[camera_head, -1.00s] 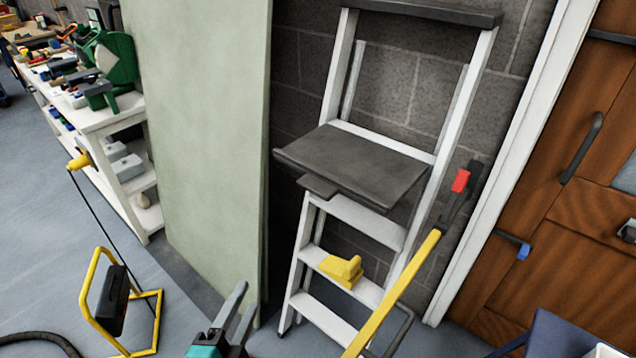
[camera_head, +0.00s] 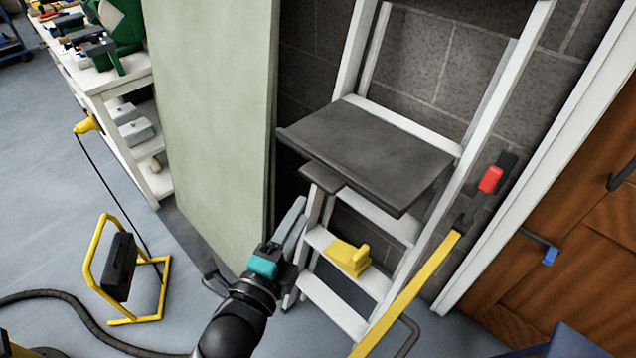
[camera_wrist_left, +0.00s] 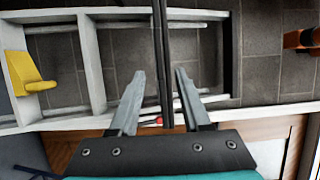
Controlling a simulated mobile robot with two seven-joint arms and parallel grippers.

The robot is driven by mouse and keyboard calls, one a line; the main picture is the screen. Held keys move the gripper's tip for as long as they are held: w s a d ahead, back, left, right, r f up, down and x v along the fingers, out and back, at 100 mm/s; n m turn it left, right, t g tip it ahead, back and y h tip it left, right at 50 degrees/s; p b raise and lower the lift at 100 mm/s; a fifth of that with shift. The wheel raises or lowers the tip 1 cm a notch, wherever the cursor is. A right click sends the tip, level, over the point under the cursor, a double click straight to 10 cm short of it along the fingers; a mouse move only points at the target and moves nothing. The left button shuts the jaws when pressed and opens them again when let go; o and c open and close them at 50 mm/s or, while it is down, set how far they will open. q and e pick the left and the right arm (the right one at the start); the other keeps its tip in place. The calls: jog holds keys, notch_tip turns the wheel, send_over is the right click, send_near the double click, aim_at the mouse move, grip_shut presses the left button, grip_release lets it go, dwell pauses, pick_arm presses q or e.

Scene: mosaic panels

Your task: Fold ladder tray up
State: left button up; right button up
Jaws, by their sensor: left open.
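The ladder (camera_head: 405,275) leans upright by the block wall; it also shows in the left wrist view (camera_wrist_left: 95,65). Its dark grey tray (camera_head: 370,150) sticks out flat, with a small tab at its front left edge. My left gripper (camera_head: 300,207) is open, its fingers pointing up, below the tray's front left corner. In the left wrist view the tray (camera_wrist_left: 162,40) is a thin dark strip seen edge-on, in line with the gap between the open fingers (camera_wrist_left: 160,78). I cannot tell whether they touch it. My right gripper does not show.
A pale green panel (camera_head: 210,120) stands left of the ladder. A yellow block (camera_head: 348,257) sits on a ladder step. A yellow pole (camera_head: 410,290) with a red part leans at the right, near a wooden door (camera_head: 560,245). A yellow-framed lamp (camera_head: 120,270) stands on the floor.

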aim_at(317, 185)
pick_arm(q)
jog(key=b+x, duration=0.1)
jog(key=x, duration=0.6)
jog(key=shift+w+d, duration=0.1)
jog(key=shift+w, duration=0.3)
jog(key=shift+w+d, duration=0.25)
jog(key=shift+w, duration=0.35)
grip_shut()
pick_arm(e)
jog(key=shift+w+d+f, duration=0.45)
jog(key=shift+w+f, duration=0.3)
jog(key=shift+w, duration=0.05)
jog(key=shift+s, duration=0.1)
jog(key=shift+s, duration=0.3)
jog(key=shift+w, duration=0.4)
